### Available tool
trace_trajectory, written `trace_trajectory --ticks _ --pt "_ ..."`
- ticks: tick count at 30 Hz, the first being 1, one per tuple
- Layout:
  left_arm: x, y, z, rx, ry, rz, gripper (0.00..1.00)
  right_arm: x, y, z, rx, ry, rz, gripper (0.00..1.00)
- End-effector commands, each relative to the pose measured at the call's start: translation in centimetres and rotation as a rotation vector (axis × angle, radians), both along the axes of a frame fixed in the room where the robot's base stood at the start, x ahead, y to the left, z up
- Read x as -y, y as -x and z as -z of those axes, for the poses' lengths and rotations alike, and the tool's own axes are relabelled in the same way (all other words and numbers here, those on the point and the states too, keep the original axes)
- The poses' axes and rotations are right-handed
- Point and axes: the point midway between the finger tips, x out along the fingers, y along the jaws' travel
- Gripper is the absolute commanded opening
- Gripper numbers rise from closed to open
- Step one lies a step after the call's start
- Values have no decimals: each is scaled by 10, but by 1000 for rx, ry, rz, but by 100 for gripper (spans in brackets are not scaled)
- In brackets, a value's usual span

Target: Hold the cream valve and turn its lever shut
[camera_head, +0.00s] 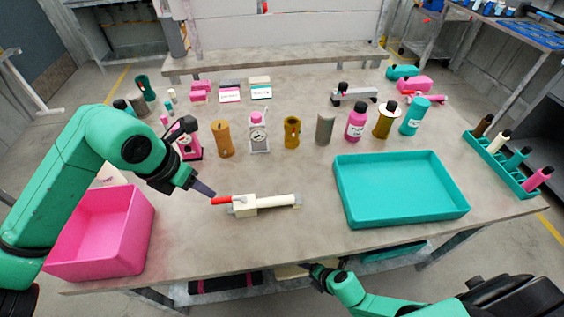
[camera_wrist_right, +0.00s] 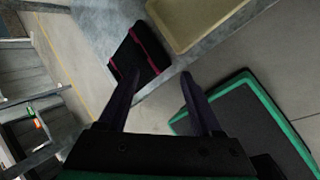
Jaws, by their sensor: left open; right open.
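The cream valve (camera_head: 244,206) lies on the table near its front edge, with a cream pipe (camera_head: 277,202) running to the right. Its red lever (camera_head: 222,200) points left, roughly in line with the pipe. My left gripper (camera_head: 209,192) is open and empty, its tips just above and left of the red lever; I cannot tell whether they touch it. My right gripper (camera_head: 317,270) is low beyond the front edge of the table, away from the valve. In the right wrist view the right gripper (camera_wrist_right: 158,82) is open with nothing between its fingers.
A pink bin (camera_head: 105,232) stands at the left and a teal tray (camera_head: 400,188) at the right of the valve. Several bottles and cylinders stand in a row behind, including a pink bottle (camera_head: 356,121). A teal rack (camera_head: 497,165) sits at the right edge. Bare table surrounds the valve.

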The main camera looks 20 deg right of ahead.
Motion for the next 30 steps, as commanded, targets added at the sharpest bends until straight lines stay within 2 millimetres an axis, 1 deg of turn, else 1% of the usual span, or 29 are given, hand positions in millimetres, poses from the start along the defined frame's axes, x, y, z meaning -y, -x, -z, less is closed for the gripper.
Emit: trace_trajectory --ticks 1,2,3,5,6,8,9,11,12,13,14,15,16,17,18,20,21,23,24,26,27,29,30 --pt "0 0 0 0 0 0 50 -21 22 -11 46 54 -240 66" --pt "0 0 0 0 0 0 50 -38 35 -18 71 62 -368 66" --pt "0 0 0 0 0 0 50 -63 52 -27 96 48 -511 66" --pt "0 0 0 0 0 0 50 -101 72 -43 124 -6 -686 66" --pt "0 0 0 0 0 0 50 -126 85 -55 141 -51 -793 66" --pt "0 0 0 0 0 0 50 -162 105 -75 166 -122 -952 66" --pt "0 0 0 0 0 0 50 -184 119 -89 182 -168 -1061 66" --pt "0 0 0 0 0 0 50 -214 143 -113 209 -235 -1243 66" --pt "0 0 0 0 0 0 50 -229 162 -130 226 -274 -1380 66" --pt "0 0 0 0 0 0 50 -238 176 -143 238 -297 -1499 66" --pt "0 0 0 0 0 0 50 -240 187 -153 242 -310 -1608 66" --pt "0 0 0 0 0 0 50 -235 193 -162 229 -311 -1731 66" --pt "0 0 0 0 0 0 50 -226 190 -168 208 -305 -1803 66" --pt "0 0 0 0 0 0 50 -214 183 -173 175 -297 -1860 66" --pt "0 0 0 0 0 0 50 -194 167 -180 121 -286 -1912 66" --pt "0 0 0 0 0 0 50 -160 141 -198 33 -277 -1965 66" --pt "0 0 0 0 0 0 50 -139 125 -212 -21 -275 -1996 66" --pt "0 0 0 0 0 0 50 -108 105 -237 -94 -273 -2038 66" --pt "0 0 0 0 0 0 50 -88 92 -256 -139 -267 -2067 66" --pt "0 0 0 0 0 0 50 -62 70 -285 -182 -236 -2114 66" --pt "0 0 0 0 0 0 50 -50 49 -304 -184 -171 -2155 66" --pt "0 0 0 0 0 0 50 -49 14 -318 -131 -20 -2211 66" --pt "0 0 0 0 0 0 50 -51 -10 -326 -91 91 -2241 66"
